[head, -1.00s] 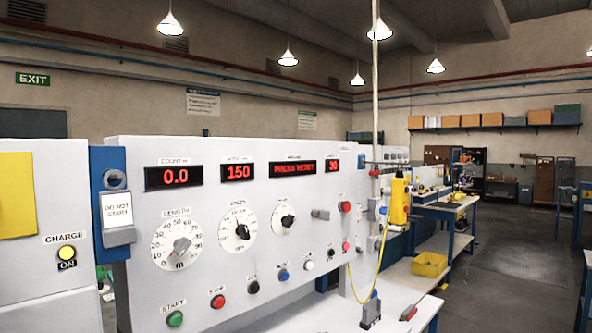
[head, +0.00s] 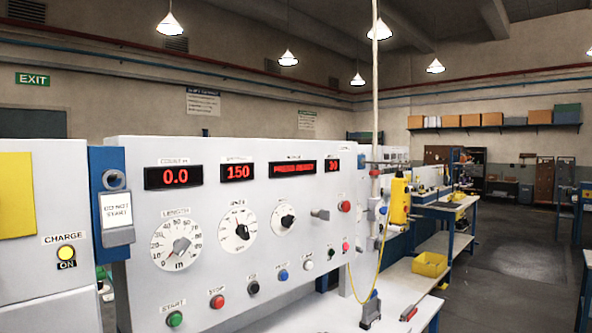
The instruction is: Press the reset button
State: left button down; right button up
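A pale grey control panel (head: 120,235) fills the middle of the head view. Its long red display (head: 293,168) carries text that looks like "PRESS RESET". Along the lower edge are a green START button (head: 175,319), a red STOP button (head: 217,301), a black button (head: 253,287), a blue button (head: 283,275), a white button (head: 308,265) and a small pinkish-red button (head: 346,246). The labels over the black, blue and white buttons are too small to read surely, so I cannot tell which is reset. Neither gripper is in view.
Three dials, including the length dial (head: 175,245), sit above the buttons. A larger red button (head: 344,206) is at the panel's right. A yellow pendant (head: 399,201) hangs beyond it on a yellow cable. Nothing blocks the buttons in view.

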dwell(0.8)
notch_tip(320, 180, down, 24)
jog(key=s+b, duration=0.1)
jog(key=b, duration=2.3)
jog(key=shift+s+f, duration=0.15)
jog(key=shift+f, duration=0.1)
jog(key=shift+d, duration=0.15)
